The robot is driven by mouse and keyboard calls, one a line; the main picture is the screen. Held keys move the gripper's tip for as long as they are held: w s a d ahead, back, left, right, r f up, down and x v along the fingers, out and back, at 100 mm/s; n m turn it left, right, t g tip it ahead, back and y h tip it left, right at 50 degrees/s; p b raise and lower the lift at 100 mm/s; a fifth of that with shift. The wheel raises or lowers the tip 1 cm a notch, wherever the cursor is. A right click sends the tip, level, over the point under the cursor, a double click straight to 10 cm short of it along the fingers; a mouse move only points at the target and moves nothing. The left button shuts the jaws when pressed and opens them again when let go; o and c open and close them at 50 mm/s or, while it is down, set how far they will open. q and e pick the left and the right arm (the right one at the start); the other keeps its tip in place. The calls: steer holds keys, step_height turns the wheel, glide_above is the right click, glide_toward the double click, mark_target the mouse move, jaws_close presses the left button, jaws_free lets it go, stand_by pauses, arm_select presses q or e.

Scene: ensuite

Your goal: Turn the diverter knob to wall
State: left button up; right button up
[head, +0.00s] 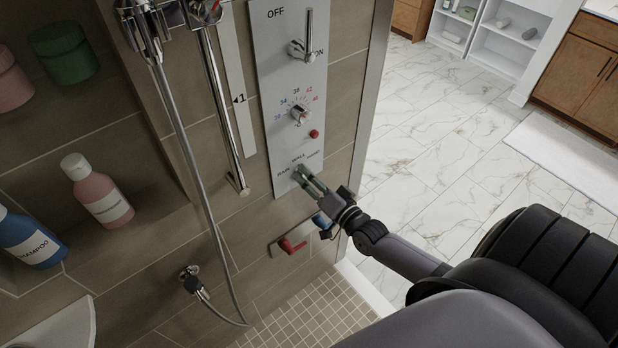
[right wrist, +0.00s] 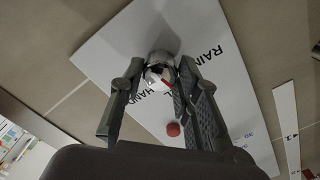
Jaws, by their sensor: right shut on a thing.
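The diverter knob (right wrist: 160,66) is a round chrome knob at the lower end of the white control panel (head: 262,90). My right gripper (right wrist: 160,75) is shut on it, with one finger on each side. In the head view the right gripper (head: 301,175) reaches the panel from the lower right and hides most of the knob. The labels RAIN, WALL and HAND stand around the knob; in the right wrist view the WALL label is partly covered by a finger. A small red mark shows on the knob, but I cannot tell which label it faces. My left gripper is not in view.
Above are a red button (head: 314,134), a temperature knob (head: 300,113) and an ON/OFF lever (head: 308,38). Below are a red handle (head: 292,246) and a blue handle (head: 321,220). A shower hose (head: 190,160) hangs left. Bottles (head: 98,190) stand in a niche.

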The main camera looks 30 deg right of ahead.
steer(key=shift+m, duration=1)
steer(key=o, duration=1.2)
steer(key=shift+c, duration=0.2)
steer(key=shift+s, duration=0.1)
steer(key=s, duration=1.1)
steer(key=shift+s+d, duration=0.4)
steer(key=shift+d, duration=0.05)
